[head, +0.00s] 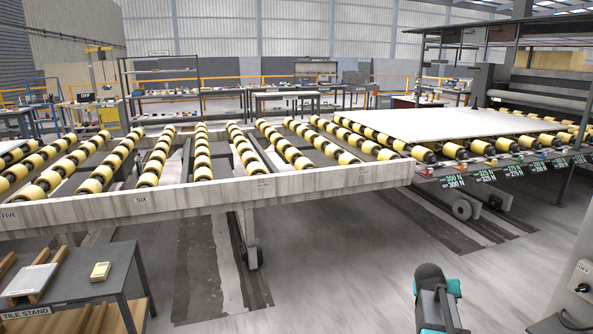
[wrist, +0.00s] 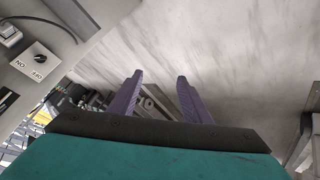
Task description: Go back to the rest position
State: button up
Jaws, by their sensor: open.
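My gripper (wrist: 160,82) shows in the wrist view with its two purple fingers spread apart and nothing between them. Pale grey floor lies beyond the fingertips. In the head view, part of my dark and teal arm stands at the lower right of centre, over open floor. The fingers cannot be made out in that view. A large pale stone slab (head: 450,123) lies flat on the rollers at the right, well away from my arm.
A long roller conveyor (head: 335,181) with yellow-banded rollers crosses the head view. A dark tile stand (head: 115,262) bearing a small beige block (head: 100,271) is at lower left. A grey switch box (head: 582,280) is at the right edge; a switch panel (wrist: 38,62) also shows in the wrist view.

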jog(key=s+a+f+n+g+y, duration=0.1)
jog(key=s+a+f+g, duration=0.1)
jog(key=s+a+f, duration=0.55)
jog(key=s+a+f+n+g+y+p, duration=0.1)
jog(key=s+a+f, duration=0.35)
jog(key=f, duration=0.65)
jog(key=s+a+f+n+g+y, duration=0.1)
jog(key=s+a+f+g, duration=0.1)
jog(key=s+a+f, duration=0.45)
jog(key=s+a+f+g+y, duration=0.1)
jog(key=s+a+f, duration=0.3)
jog(key=s, duration=0.4)
jog(key=s+a+f+g+y, duration=0.1)
jog(key=s+a+f+g, duration=0.1)
jog(key=s, duration=0.6)
jog(key=s+a+f+g+y, duration=0.1)
jog(key=s+a+f+g, duration=0.1)
jog(key=s+a+f, duration=0.3)
jog(key=s+a, duration=0.1)
jog(key=s, duration=0.3)
jog(key=shift+f+n+g+y+p, duration=0.3)
jog(key=shift+f+n+p, duration=0.05)
jog(key=shift+n+p, duration=0.05)
jog(key=shift+a, duration=0.1)
jog(key=c, duration=0.3)
